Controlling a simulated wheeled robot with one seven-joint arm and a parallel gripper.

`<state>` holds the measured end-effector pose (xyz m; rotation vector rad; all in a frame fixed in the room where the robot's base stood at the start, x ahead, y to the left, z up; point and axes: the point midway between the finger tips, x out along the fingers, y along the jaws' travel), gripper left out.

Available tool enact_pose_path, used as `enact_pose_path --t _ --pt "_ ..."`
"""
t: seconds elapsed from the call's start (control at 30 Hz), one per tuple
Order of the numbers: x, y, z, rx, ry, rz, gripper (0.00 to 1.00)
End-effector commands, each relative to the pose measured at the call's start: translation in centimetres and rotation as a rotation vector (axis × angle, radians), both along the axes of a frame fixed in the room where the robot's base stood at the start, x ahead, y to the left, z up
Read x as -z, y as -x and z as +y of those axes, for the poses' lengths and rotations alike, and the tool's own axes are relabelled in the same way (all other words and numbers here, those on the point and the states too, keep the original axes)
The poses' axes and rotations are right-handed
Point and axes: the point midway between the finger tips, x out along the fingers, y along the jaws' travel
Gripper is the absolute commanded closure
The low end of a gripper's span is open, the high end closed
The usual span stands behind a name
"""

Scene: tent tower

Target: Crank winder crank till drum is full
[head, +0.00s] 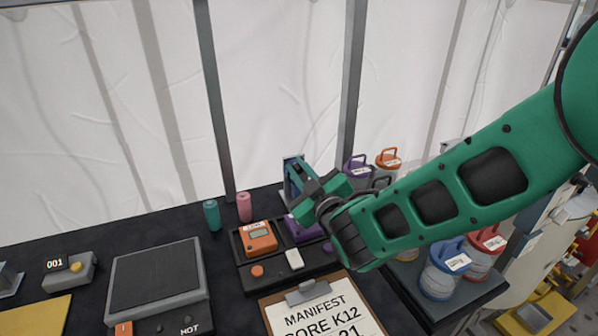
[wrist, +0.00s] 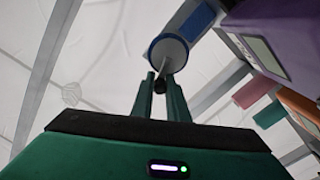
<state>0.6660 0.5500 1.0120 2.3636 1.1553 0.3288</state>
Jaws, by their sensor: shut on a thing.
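The winder (head: 290,170), a blue frame, stands at the back of the dark table, largely hidden behind my gripper (head: 308,192) in the head view. In the wrist view its drum (wrist: 168,54) shows as a pale disc with a blue rim. The crank's dark knob (wrist: 160,85) sits between the two green fingers of my gripper (wrist: 160,92), which are shut on it. How much is wound on the drum cannot be told.
An orange meter (head: 258,238) and a purple device (head: 303,230) sit in a dark tray close by. Teal (head: 212,215) and pink (head: 244,207) cylinders stand left. Lidded jars (head: 446,268) stand right. A clipboard (head: 320,310) lies in front.

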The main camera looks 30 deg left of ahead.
Motion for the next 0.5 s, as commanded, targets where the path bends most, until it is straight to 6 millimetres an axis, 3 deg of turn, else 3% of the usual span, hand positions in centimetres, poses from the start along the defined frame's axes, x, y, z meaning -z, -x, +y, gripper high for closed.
enact_pose_path --t 0.5 --pt "-0.31 -1.13 -0.94 0.002 -0.211 0.264 1.0"
